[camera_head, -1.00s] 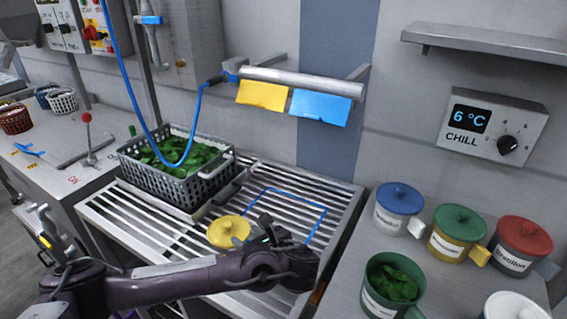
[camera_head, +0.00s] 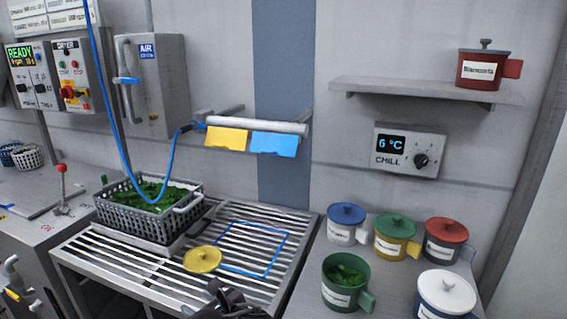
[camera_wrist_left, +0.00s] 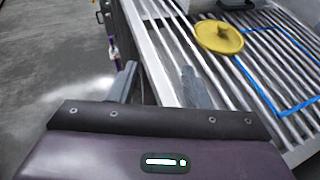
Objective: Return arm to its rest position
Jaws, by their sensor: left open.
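My left gripper (camera_head: 226,296) shows only in part at the bottom edge of the head view, near the front of the slatted steel rack (camera_head: 105,262). In the left wrist view its two fingers (camera_wrist_left: 159,85) stand apart with nothing between them. They are over the rack's front edge and the floor. The yellow lid (camera_head: 203,259) lies on the slats beyond the gripper, apart from it, and also shows in the left wrist view (camera_wrist_left: 219,37). My right gripper is not in view.
A grey basket of leaves (camera_head: 150,216) stands at the rack's back left. A blue outline (camera_head: 287,245) marks bare slats. To the right stand a green pot of leaves (camera_head: 345,282) and several lidded pots. A blue hose (camera_head: 113,130) hangs above the basket.

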